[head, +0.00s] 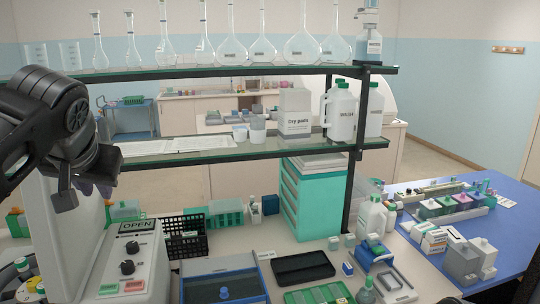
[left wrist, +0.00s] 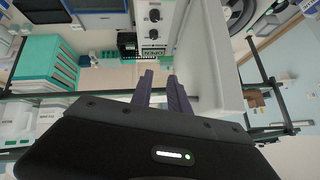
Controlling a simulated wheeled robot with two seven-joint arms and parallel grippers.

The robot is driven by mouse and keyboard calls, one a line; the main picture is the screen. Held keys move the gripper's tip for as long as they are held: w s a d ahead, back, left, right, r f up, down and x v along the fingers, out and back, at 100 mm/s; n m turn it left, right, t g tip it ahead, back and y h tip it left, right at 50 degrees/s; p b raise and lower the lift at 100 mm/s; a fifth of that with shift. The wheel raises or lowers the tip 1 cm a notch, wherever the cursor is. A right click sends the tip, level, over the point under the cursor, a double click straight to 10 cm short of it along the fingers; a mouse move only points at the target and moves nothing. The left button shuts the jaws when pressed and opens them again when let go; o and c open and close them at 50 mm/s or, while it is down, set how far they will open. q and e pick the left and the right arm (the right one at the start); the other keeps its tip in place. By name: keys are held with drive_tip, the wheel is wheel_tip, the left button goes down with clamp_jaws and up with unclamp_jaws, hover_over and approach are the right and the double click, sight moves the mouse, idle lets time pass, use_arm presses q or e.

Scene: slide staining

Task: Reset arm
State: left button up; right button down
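My left arm comes in from the left edge of the head view, and its dark gripper (head: 94,188) hangs in the air beside the white device with the "OPEN" label (head: 138,262). In the left wrist view the two purple fingers (left wrist: 161,82) stand a little apart with a gap between them, and nothing shows between them. The device's panel with knobs also shows beyond them in the left wrist view (left wrist: 153,30). My right gripper is in neither view.
A glass shelf (head: 200,71) carrying several flasks and a lower shelf (head: 230,150) span above the bench. A teal drawer cabinet (head: 310,200), a black crate (head: 186,243), a blue-framed tray (head: 222,280) and a black tray (head: 303,267) occupy the bench. A blue table (head: 510,222) stands at right.

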use_arm(q)
drive_tip(key=w+d+f+m+g+h, duration=0.1)
drive_tip(key=w+d+f, duration=0.2)
drive_tip(key=f, duration=0.4)
drive_tip(key=w+d+f+m+h, duration=0.1)
drive_tip(key=w+d+f, duration=0.1)
drive_tip(key=f, duration=0.5)
drive_tip(key=w+d+f+g+h, duration=0.1)
drive_tip(key=w+d+f+h, duration=0.15)
drive_tip(key=f, duration=0.35)
drive_tip(key=s+d+f+g+h, duration=0.1)
drive_tip(key=d+f, duration=0.3)
drive_tip(key=f, duration=0.6)
drive_tip(key=s+d+f+g+h, duration=0.1)
drive_tip(key=d+f, duration=0.4)
drive_tip(key=f, duration=0.5)
drive_tip(key=s+d+f+g+h, duration=0.1)
drive_tip(key=s+d+f, duration=0.15)
drive_tip(key=f, duration=0.25)
drive_tip(key=s+d+f, duration=0.2)
drive_tip(key=s+f, duration=0.1)
drive_tip(key=f, duration=0.3)
drive_tip(key=s+d+f+n+g+b, duration=0.2)
drive_tip(key=s+f+b, duration=0.2)
drive_tip(key=s+f, duration=1.8)
drive_tip(key=shift+s+n+b, duration=0.3)
drive_tip(key=shift+s+n, duration=0.1)
drive_tip(key=shift+s, duration=0.65)
